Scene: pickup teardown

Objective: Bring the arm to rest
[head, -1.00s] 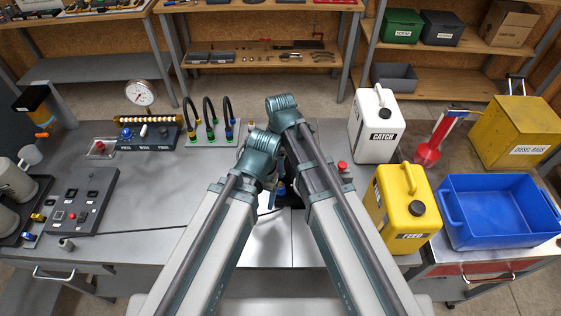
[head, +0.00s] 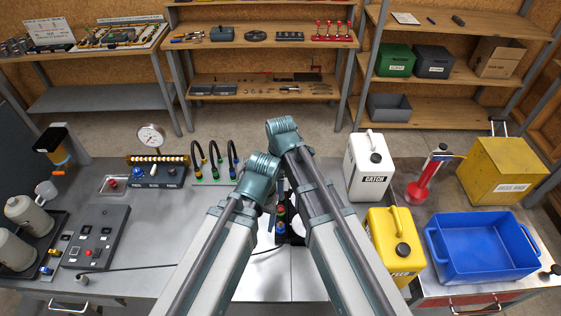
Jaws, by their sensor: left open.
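My two arms reach up the middle of the head view and bend at their far ends above the grey bench (head: 165,215).
A white CATCH jug (head: 366,175), yellow FEED jug (head: 390,250), blue bin (head: 485,248) and red hand pump (head: 420,187) stand at right. A gauge (head: 151,137), hoses (head: 215,160) and black control box (head: 97,237) are left. Bare bench lies between the box and my left arm.

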